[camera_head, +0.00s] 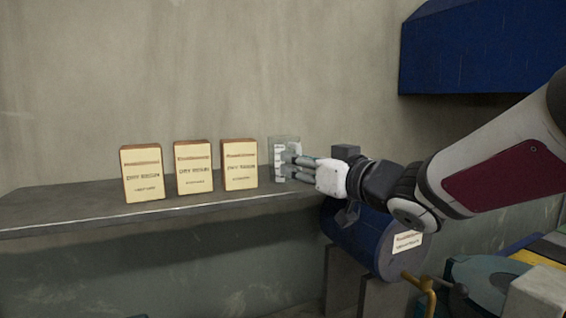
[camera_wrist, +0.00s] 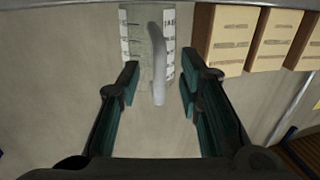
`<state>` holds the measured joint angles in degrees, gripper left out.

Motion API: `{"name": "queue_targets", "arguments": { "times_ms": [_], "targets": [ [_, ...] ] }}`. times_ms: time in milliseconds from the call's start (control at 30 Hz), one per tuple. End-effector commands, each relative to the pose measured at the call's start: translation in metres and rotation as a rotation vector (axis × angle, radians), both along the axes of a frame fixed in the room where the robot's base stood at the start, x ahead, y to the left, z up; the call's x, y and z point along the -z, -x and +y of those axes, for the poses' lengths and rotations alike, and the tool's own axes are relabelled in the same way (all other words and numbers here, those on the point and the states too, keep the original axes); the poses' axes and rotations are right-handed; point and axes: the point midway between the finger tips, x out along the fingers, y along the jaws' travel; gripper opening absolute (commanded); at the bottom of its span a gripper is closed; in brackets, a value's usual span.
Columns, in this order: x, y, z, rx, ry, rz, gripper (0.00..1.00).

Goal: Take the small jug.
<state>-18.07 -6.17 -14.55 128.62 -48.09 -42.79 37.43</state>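The small jug (camera_head: 279,146) is clear, with pale scale markings. It stands upright at the right end of the grey shelf, right of the boxes. My gripper (camera_head: 296,161) reaches it from the right. In the wrist view the jug (camera_wrist: 130,32) is at the top, with its pale handle (camera_wrist: 157,65) towards me. My gripper's fingers (camera_wrist: 159,80) are open, one on each side of the handle, with gaps between them and it. In the head view the fingers partly hide the jug's right side.
Three cream-fronted boxes (camera_head: 193,169) stand in a row on the shelf (camera_head: 70,207), left of the jug. The wall is close behind. A blue cylinder (camera_head: 360,238) is below the shelf's right end, and a blue cabinet (camera_head: 480,50) hangs upper right.

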Motion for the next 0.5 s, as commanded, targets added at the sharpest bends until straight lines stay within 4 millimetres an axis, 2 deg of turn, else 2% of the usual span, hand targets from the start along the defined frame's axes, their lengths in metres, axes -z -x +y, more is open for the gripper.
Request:
{"name": "queue_targets", "arguments": {
  "times_ms": [100, 333, 367, 500],
  "targets": [
    [0.0003, -0.0066, 0.0048, 0.000, 0.001, 0.001, 0.33],
    [0.0001, -0.0073, 0.0051, 0.000, 0.000, 0.000, 0.33],
    [0.0001, -0.0072, 0.0051, 0.000, 0.000, 0.000, 0.29],
    [0.0001, -0.0072, 0.0049, 0.000, 0.000, 0.000, 0.00]
  ]
}}
